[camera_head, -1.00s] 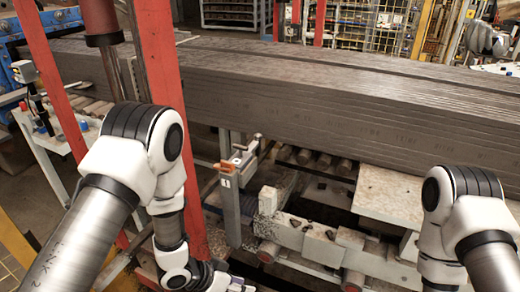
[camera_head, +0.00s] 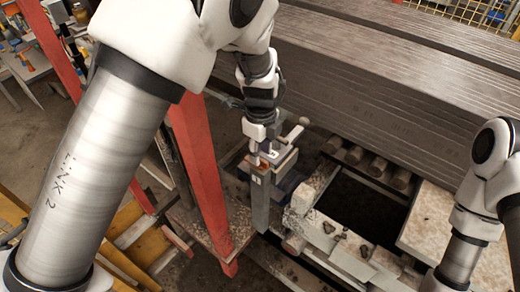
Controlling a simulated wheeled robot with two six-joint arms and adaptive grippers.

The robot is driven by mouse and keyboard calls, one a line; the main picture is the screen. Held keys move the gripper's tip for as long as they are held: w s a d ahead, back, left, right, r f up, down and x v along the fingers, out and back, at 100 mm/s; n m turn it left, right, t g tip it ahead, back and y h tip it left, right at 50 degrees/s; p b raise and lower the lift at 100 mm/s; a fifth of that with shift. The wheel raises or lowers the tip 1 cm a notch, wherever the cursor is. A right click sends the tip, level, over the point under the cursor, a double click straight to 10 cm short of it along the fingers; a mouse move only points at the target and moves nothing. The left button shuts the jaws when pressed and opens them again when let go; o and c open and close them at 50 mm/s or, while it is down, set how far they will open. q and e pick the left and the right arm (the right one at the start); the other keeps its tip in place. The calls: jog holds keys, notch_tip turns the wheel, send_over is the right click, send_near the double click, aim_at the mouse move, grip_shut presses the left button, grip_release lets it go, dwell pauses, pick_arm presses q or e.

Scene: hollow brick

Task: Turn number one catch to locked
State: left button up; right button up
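The number one catch (camera_head: 285,160) sits on top of a grey upright post (camera_head: 260,208) with a small white label on its front face. A lever with a pale round knob (camera_head: 304,121) sticks up to the right behind it. My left gripper (camera_head: 264,153) reaches down from above onto the catch and covers part of it. Its fingers are small and overlap the catch, so I cannot tell whether they touch or grip it. The catch's exact setting is hidden. My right arm (camera_head: 460,250) runs off the lower right, and its gripper is out of view.
A red slanted post (camera_head: 203,165) stands just left of the catch. A long stack of grey-brown slabs (camera_head: 400,95) fills the back right. A pale machine frame with rollers (camera_head: 345,245) lies to the right of the post, around a dark opening.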

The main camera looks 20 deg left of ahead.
pick_arm(q)
notch_tip(320, 180, down, 2)
jog(key=shift+a+f, duration=0.1)
jog(key=shift+w+f, duration=0.3)
jog(key=shift+f, duration=0.05)
jog(key=shift+s+r, duration=0.1)
jog(key=shift+s, duration=0.1)
grip_shut()
